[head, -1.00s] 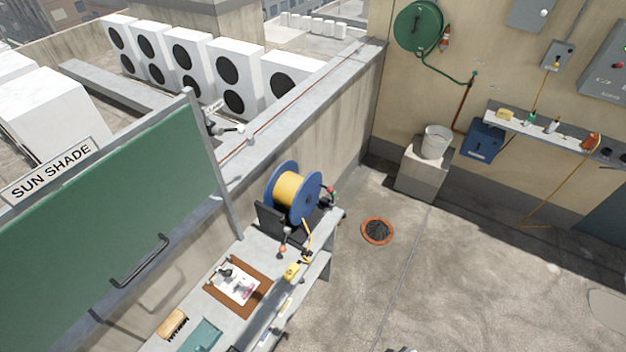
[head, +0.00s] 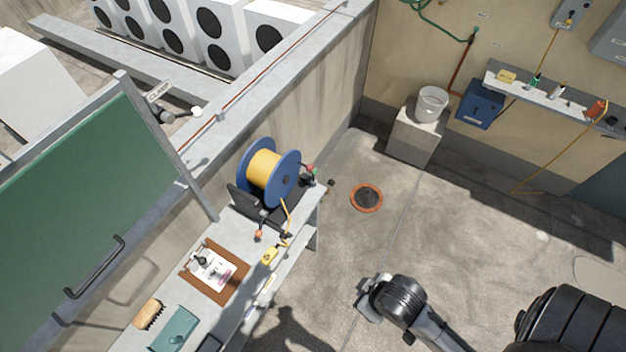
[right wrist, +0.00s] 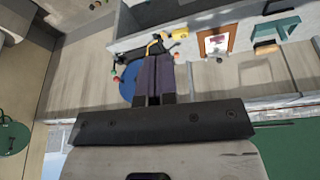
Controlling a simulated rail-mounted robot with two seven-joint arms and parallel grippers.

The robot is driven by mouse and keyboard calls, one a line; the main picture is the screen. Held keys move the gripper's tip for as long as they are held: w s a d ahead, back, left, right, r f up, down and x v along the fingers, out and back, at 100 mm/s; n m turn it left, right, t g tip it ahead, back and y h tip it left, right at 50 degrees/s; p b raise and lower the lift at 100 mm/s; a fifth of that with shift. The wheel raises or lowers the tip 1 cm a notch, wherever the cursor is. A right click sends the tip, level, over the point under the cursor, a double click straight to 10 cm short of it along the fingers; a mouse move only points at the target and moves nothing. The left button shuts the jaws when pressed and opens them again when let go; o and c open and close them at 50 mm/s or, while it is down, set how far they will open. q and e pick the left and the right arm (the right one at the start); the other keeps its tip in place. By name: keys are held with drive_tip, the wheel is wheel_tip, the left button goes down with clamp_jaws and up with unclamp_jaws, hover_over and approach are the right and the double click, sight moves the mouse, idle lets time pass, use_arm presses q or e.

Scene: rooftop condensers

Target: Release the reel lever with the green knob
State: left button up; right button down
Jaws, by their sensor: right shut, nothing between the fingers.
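The reel (head: 265,170) has blue flanges and yellow cable. It sits in a black stand (head: 243,204) at the far end of the bench. A small green knob (head: 314,171) shows at the reel's right side, close to a red one. An orange-red knob (head: 258,234) is at the stand's front. My right arm enters the head view at the lower right, apart from the reel. In the right wrist view, my right gripper (right wrist: 156,60) is shut and empty, partly covering the blue reel (right wrist: 128,84). Its contact with the reel cannot be told. My left gripper is out of view.
The bench also holds a clipboard (head: 213,272), a brush (head: 148,314), a teal box (head: 174,330) and a yellow item (head: 269,256). The green sun shade board (head: 90,190) stands left. Open floor with a drain (head: 366,198) lies right of the bench.

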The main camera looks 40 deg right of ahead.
drive_tip(key=w+d+f+n+t+h+b, duration=0.15)
drive_tip(key=w+d+f+h+b, duration=0.3)
drive_tip(key=w+f+b, duration=0.65)
drive_tip(key=w+d+f+n+t+h+b, duration=0.1)
drive_tip(key=w+d+f+t+h+b, duration=0.3)
drive_tip(key=w+f+b, duration=0.6)
drive_tip(key=w+d+f+n+t+h+b, duration=0.2)
drive_tip(key=w+f+b, duration=0.3)
drive_tip(key=b, duration=0.7)
drive_tip(key=w+d+f+n+t+h+b, duration=0.2)
drive_tip(key=w+f+n+t+h+b, duration=0.1)
drive_tip(key=w+b, duration=0.7)
drive_tip(key=f+n+t+b, duration=0.1)
drive_tip(key=n+b, duration=0.1)
drive_tip(key=b, duration=0.1)
drive_tip(key=shift+d+f+t, duration=0.2)
drive_tip(key=shift+f+t, duration=0.15)
drive_tip(key=shift+f, duration=0.05)
drive_tip(key=shift+w+h, duration=0.1)
drive_tip(key=shift+h, duration=0.15)
drive_tip(key=b+x, duration=0.2)
drive_tip(key=x, duration=1.2)
